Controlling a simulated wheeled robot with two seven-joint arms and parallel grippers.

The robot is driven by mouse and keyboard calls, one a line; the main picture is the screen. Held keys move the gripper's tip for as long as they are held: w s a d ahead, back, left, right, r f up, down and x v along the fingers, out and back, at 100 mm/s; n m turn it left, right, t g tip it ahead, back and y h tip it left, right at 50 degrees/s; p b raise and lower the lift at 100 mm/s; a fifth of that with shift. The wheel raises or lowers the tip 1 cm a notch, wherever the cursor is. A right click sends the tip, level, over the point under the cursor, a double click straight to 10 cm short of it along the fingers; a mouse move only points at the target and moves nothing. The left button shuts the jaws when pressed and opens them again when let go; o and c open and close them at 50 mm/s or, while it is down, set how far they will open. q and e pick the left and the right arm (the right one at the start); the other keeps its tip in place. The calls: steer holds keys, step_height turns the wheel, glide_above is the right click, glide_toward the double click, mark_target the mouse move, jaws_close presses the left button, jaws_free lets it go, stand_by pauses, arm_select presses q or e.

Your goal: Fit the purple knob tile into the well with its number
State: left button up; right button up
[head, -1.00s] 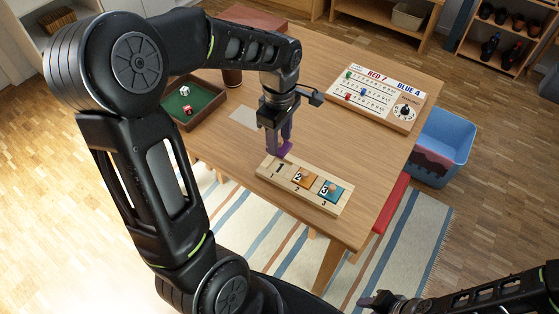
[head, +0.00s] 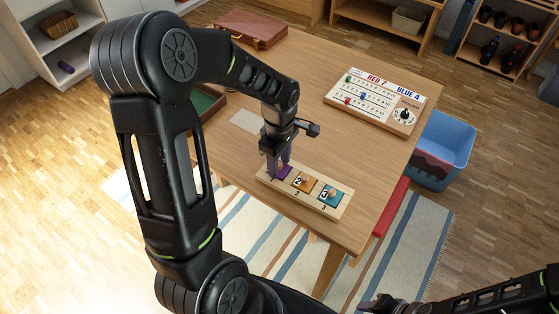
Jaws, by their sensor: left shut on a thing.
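The wooden number board (head: 310,201) lies near the table's front edge. Its orange tile 2 (head: 305,181) and blue tile 3 (head: 331,195) sit in the middle and right wells. My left gripper (head: 278,166) points down over the left end of the board, shut on the purple knob tile (head: 285,172). The purple tile is over the left well, whose number 1 is now hidden. I cannot tell whether the tile lies flat in the well or just above it. My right gripper (head: 369,303) is low at the bottom edge, away from the board; its jaw opening is unclear.
A scoreboard (head: 375,99) stands at the table's back right. A green-lined tray (head: 207,101) is partly behind my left arm, and a brown case (head: 251,28) lies at the back. A blue bin (head: 443,145) stands right of the table. The table's middle is clear.

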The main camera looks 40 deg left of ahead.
arm_select(q)
steer(key=shift+f, duration=0.15)
steer(key=o, duration=1.3)
step_height(320, 180, up, 12)
steer(key=shift+r, duration=0.2)
stand_by(0.5)
